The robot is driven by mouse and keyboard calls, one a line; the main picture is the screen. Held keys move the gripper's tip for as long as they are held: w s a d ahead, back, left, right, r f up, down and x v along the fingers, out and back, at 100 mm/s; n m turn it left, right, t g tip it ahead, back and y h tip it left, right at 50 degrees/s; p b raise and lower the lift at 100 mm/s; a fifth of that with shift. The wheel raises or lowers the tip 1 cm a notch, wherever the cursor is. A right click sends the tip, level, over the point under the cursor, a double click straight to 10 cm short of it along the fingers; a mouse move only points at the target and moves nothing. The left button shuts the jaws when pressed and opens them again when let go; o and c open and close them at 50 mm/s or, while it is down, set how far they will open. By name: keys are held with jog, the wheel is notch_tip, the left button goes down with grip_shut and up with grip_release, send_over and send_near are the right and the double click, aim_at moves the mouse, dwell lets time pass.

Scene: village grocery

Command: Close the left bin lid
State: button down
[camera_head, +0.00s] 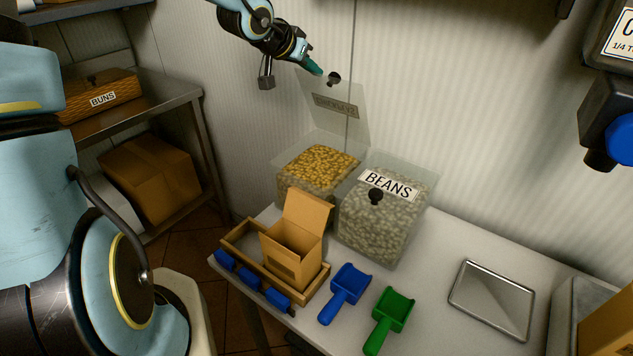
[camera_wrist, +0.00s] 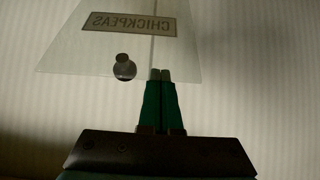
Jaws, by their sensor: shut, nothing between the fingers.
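The left bin (camera_head: 305,178) is clear and holds yellow chickpeas. Its clear lid (camera_head: 345,122) stands raised, with the label reading mirrored and a dark round knob (camera_head: 334,78) near its upper edge. In the wrist view the lid (camera_wrist: 120,45) shows the mirrored "CHICKPEAS" label and the knob (camera_wrist: 124,68). My gripper (camera_head: 318,71) is shut and empty, its green fingertips near the lid's upper edge, just left of the knob in the head view. In the wrist view the fingertips (camera_wrist: 160,75) overlap the lid's edge; I cannot tell whether they touch it.
The closed beans bin (camera_head: 383,225) stands right of the left bin. A wooden tray (camera_head: 250,268) with an open cardboard box (camera_head: 294,246), a blue scoop (camera_head: 345,290), a green scoop (camera_head: 391,316) and a metal tray (camera_head: 492,299) lie on the table. The wall is close behind the lid.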

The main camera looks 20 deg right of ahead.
jog(key=shift+s+a+f, duration=0.35)
jog(key=shift+a+f, duration=0.3)
jog(key=shift+f, duration=0.05)
jog(key=shift+s+a+f, duration=0.35)
jog(key=shift+a+f, duration=0.25)
jog(key=shift+f, duration=0.05)
notch_tip(320, 180, down, 6)
jog(key=a+b, duration=0.2)
jog(key=b, duration=0.1)
jog(key=shift+s+r+b, duration=0.2)
jog(key=shift+s+b, duration=0.1)
jog(key=shift+b, duration=0.1)
jog(key=shift+s+a+r, duration=0.1)
jog(key=shift+s, duration=0.1)
